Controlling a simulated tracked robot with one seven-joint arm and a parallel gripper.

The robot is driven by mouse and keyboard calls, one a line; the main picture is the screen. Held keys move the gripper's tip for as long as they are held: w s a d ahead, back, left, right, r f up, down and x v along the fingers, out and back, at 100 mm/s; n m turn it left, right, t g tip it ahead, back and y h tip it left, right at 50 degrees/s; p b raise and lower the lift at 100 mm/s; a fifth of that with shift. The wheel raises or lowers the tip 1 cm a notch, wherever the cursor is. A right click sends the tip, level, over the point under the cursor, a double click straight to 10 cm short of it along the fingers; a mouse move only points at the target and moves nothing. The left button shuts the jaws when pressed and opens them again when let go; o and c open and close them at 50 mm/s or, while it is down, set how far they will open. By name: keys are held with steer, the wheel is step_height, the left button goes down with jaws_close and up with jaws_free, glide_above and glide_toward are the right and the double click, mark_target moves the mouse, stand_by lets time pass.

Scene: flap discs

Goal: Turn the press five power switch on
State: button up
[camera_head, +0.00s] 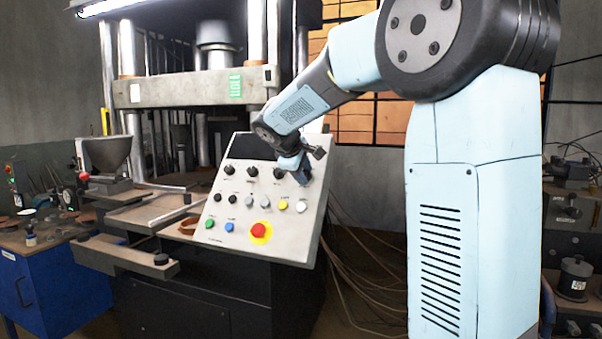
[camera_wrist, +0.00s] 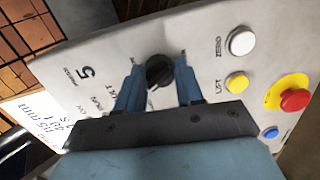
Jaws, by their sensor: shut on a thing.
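The press control panel (camera_head: 240,190) is a sloped, light grey face with knobs and buttons. In the wrist view, a round black switch knob (camera_wrist: 159,71) stands out of the panel (camera_wrist: 110,60). A large printed "5" and smaller lettering lie left of it. My gripper (camera_wrist: 158,78) has one blue finger on each side of the knob and is shut on it. In the head view, my gripper (camera_head: 302,170) is at the panel's upper right and hides that knob. The knob's exact pointer setting is not clear.
In the wrist view, a white button (camera_wrist: 242,41), a yellow button (camera_wrist: 237,82) and a red emergency button (camera_wrist: 294,100) on a yellow ring lie right of the fingers. In the head view, more black knobs (camera_head: 252,171) sit left of my gripper. Cables hang right of the panel.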

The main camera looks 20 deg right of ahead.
steer(key=shift+a, duration=0.1)
steer(key=shift+m, duration=0.3)
steer(key=m, duration=0.5)
steer(key=shift+y, duration=0.3)
steer(key=m, duration=0.5)
steer(key=shift+m, duration=0.4)
steer(key=shift+s+y, duration=0.1)
steer(key=shift+y, duration=0.2)
steer(key=o, duration=1)
steer(key=shift+d, duration=0.2)
